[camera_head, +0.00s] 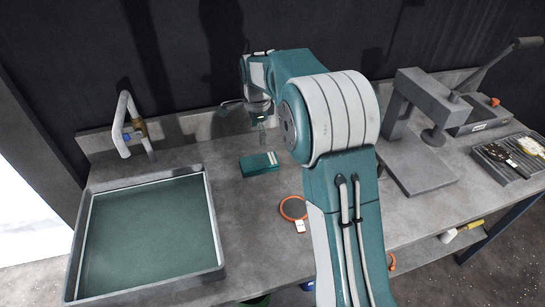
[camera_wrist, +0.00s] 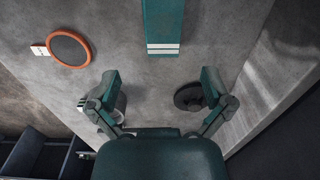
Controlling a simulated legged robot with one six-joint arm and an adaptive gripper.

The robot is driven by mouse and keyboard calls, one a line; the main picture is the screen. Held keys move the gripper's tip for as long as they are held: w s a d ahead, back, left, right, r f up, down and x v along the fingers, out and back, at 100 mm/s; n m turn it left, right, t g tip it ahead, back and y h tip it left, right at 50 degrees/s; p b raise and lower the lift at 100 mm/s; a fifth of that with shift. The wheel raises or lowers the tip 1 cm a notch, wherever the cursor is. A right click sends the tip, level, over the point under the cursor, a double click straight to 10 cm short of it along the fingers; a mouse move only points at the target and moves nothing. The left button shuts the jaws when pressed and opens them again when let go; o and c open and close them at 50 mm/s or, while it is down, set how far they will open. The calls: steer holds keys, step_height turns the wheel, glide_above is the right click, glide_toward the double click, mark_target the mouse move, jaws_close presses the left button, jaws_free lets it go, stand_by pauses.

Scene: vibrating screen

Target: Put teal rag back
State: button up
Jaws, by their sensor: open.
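The teal rag (camera_head: 259,164) lies folded on the grey worktop, between the basin and my arm. In the wrist view the rag (camera_wrist: 163,22) shows at the top with two white stripes near its lower end, and its far part is cut off by the picture edge. My gripper (camera_wrist: 160,78) is open, with its two fingers spread apart and nothing between them. The rag lies just beyond the gap between the fingertips. In the head view my gripper (camera_head: 260,122) hangs over the worktop behind the rag, partly hidden by my arm.
A square basin (camera_head: 213,235) with a green screen fills the left. An orange-rimmed disc (camera_head: 293,208) with a white tag lies right of the rag. A lever press (camera_head: 415,175) and a tool tray (camera_head: 491,170) stand right.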

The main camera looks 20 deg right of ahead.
steer(key=s+r+n+t, duration=0.3)
steer(key=s+r+n, duration=0.75)
steer(key=s, duration=0.55)
steer(key=s+n+t, duration=0.2)
steer(key=s+n, duration=0.5)
steer(key=s, duration=1)
steer(key=shift+s+f, duration=0.2)
steer(key=shift+s, duration=0.05)
steer(key=shift+d, duration=0.1)
